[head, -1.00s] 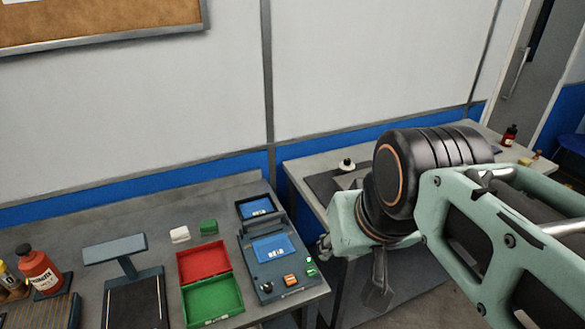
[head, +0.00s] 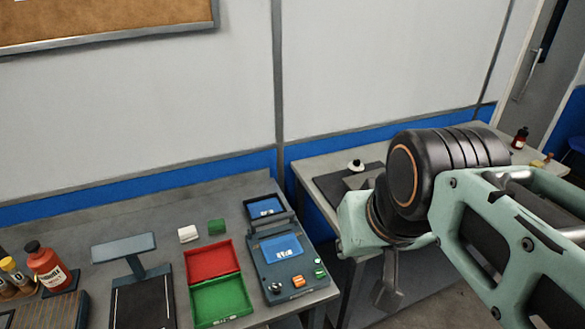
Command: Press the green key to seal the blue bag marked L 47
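The sealing machine (head: 262,271) stands near the right end of the left bench. A blue bag (head: 281,247) with white marking lies on its middle; the marking is too small to read. A second blue piece (head: 265,207) lies in the dark tray behind it. A small green key (head: 319,270) sits at the machine's right edge, beside an orange key (head: 298,281) and a dark round knob. My gripper (head: 388,296) hangs to the right of the machine, past the bench end, apart from the keys. Its fingers are small and partly hidden, so their opening is unclear.
A grey stand (head: 125,247) and red bottle (head: 46,266) are further left. Another bench (head: 310,168) stands behind my arm.

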